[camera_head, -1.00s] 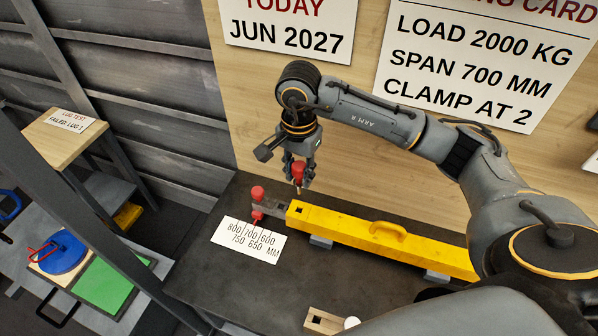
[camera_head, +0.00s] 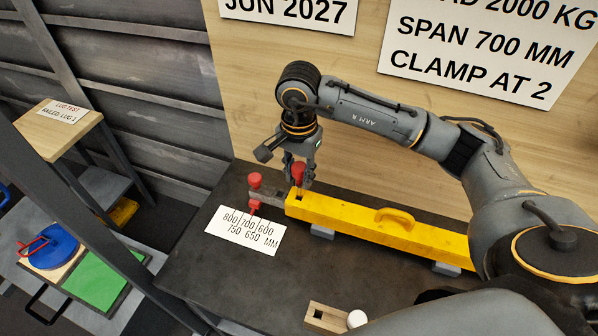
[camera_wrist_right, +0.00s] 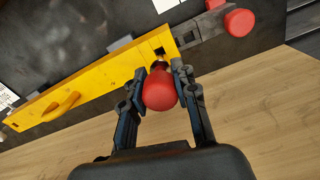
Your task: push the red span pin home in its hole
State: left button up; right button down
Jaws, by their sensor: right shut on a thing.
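The red span pin (camera_head: 298,170) is held by its rounded head in my right gripper (camera_head: 298,178), which is shut on it. The yellow beam (camera_head: 350,218) lies below with a dark square hole (camera_head: 297,197) in its left end. The pin is over this end, its lower part close to the hole. In the right wrist view the red head (camera_wrist_right: 160,90) sits between the two fingers and the hole (camera_wrist_right: 160,51) shows just beyond it. The head is clear of the beam; how far the tip is in, I cannot tell. My left gripper is not in view.
A grey bar (camera_head: 272,188) with another red knob (camera_head: 254,179) extends from the beam's left end. A white scale card (camera_head: 245,230) lies in front. The beam has a yellow handle (camera_head: 395,216). A wooden block (camera_head: 327,318) lies near the table's front. Bare table lies between.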

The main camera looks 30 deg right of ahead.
aim_at(299, 183)
dwell(0.4)
jog(key=shift+b, duration=0.4)
jog(key=shift+b, duration=0.5)
dwell(0.9)
jog(key=shift+f+b, duration=2.7)
jog(key=shift+b, duration=0.1)
jog(key=c, duration=1)
grip_release()
jog(key=shift+o, duration=0.2)
jog(key=shift+r, duration=0.15)
